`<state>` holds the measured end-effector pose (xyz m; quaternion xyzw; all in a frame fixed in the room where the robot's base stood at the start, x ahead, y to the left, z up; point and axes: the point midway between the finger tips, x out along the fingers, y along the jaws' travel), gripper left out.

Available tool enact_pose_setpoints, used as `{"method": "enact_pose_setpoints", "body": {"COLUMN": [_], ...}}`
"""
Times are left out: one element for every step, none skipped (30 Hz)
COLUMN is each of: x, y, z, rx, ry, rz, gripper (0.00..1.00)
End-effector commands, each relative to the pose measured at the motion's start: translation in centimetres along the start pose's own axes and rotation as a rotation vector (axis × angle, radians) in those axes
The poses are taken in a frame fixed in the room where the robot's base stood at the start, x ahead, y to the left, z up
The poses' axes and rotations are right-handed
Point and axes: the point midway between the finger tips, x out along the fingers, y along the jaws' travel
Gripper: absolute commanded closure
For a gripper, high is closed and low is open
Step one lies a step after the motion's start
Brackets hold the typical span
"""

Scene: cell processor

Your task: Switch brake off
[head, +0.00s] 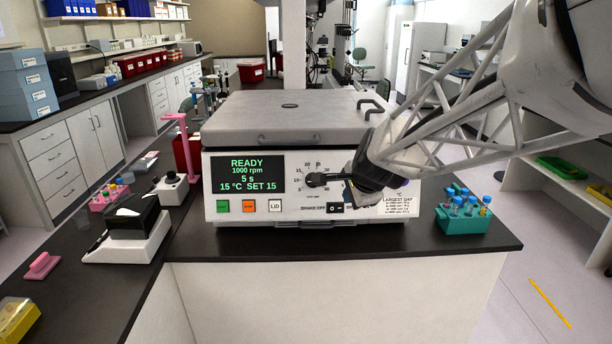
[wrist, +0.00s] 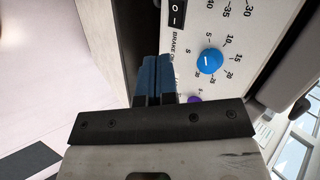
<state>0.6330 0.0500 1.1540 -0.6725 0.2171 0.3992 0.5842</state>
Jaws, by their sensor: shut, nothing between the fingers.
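The brake switch (head: 335,209) is a small black rocker low on the front panel of the centrifuge (head: 228,205), beside the words BRAKE OFF. It also shows at the top of the wrist view (wrist: 176,12), marked I and O. My gripper (head: 349,196) is in front of the panel, close to the switch on its right. Its blue fingers (wrist: 155,62) are together and empty in the wrist view, apart from the switch. Whether the fingertips touch the panel I cannot tell. The arm hides part of the panel's right side.
A blue dial knob (wrist: 208,62) is right of the fingers in the wrist view. The display (head: 243,173) reads READY. Green, orange and white LID buttons (head: 275,206) sit left of the switch. A teal tube rack (head: 462,222) stands at the right. The counter front is clear.

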Motion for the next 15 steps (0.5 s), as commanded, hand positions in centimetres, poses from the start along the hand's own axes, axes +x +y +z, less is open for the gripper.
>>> {"method": "enact_pose_setpoints", "body": {"x": [-0.01, -0.02, -0.03, -0.03, -0.03, -0.03, -0.03, -0.02, 0.01, 0.04, 0.09, 0.18, 0.27, 0.37, 0.54], "y": [-0.01, 0.00, 0.00, 0.01, 0.01, 0.02, 0.02, 0.02, 0.02, 0.03, 0.03, 0.03, 0.03, 0.03, 0.04], "z": [0.00, 0.00, 0.00, 0.00, 0.00, 0.00, 0.01, 0.00, 0.00, 0.00, 0.01, 0.00, 0.01, 0.01, 0.01], "rx": [0.000, 0.000, -0.001, -0.001, -0.001, -0.001, -0.001, -0.001, -0.002, -0.002, -0.002, -0.002, -0.002, -0.002, -0.002], "ry": [0.000, 0.000, 0.000, 0.000, 0.000, 0.000, 0.000, 0.000, 0.000, 0.000, 0.000, 0.000, 0.000, -0.001, -0.001], "rz": [0.000, 0.000, 0.000, 0.000, 0.000, 0.000, 0.000, 0.000, 0.001, 0.001, 0.001, 0.001, 0.001, 0.001, 0.002], "gripper": [1.00, 1.00, 1.00, 1.00, 1.00, 1.00, 1.00, 1.00, 1.00, 1.00, 1.00, 1.00, 1.00, 1.00, 1.00]}}
